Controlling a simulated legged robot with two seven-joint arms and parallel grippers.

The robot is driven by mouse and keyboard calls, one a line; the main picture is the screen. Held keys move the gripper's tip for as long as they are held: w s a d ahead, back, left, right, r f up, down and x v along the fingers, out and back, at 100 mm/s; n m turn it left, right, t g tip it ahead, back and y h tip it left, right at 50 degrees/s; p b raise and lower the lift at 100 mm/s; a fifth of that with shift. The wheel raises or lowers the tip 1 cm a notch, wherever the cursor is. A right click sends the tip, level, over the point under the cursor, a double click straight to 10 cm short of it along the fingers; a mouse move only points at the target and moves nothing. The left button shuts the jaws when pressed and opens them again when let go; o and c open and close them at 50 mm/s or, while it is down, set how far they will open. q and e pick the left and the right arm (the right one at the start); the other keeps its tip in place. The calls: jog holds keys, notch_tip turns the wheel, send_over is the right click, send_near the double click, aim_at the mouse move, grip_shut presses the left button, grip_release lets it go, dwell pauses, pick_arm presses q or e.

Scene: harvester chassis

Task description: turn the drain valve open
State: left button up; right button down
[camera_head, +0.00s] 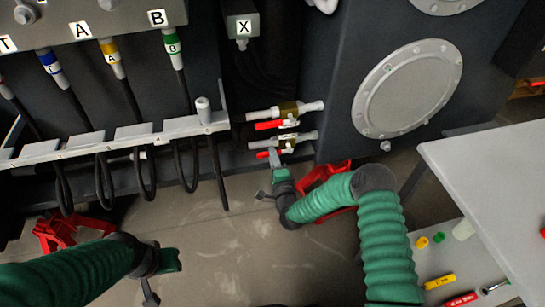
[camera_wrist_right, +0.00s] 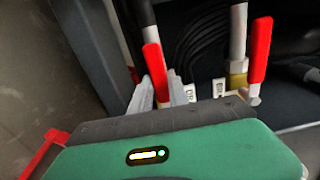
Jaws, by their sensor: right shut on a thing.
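Two small valves with brass bodies and red lever handles sit on the chassis, one above the other, in the head view. The lower one, the drain valve (camera_head: 288,140), has a red handle (camera_head: 263,154). My right gripper (camera_head: 274,157) reaches up to this handle from below. In the right wrist view its grey fingers (camera_wrist_right: 162,92) are shut around the red handle (camera_wrist_right: 152,60), which lies roughly along its pipe. A small tag beside it seems to start with "DR". My left gripper (camera_head: 176,261) is low at the left, away from the valves; its fingers are not clear.
The upper valve's red handle (camera_head: 269,125) is close above the held one; it also shows in the right wrist view (camera_wrist_right: 260,50). A round cover plate (camera_head: 407,88) is to the right. Hoses hang from a labelled rail (camera_head: 130,135) at left. A grey table (camera_head: 490,170) stands at right.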

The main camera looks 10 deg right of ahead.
jog(key=shift+d+f, duration=0.15)
jog(key=shift+f, duration=0.05)
jog(key=c, duration=1.3)
grip_release()
jog(key=shift+r, duration=0.1)
jog(key=shift+o, duration=0.2)
jog(key=s+p, duration=0.5)
jog(key=s, duration=1.2)
jog(key=shift+d, duration=0.3)
jog(key=shift+w, duration=0.1)
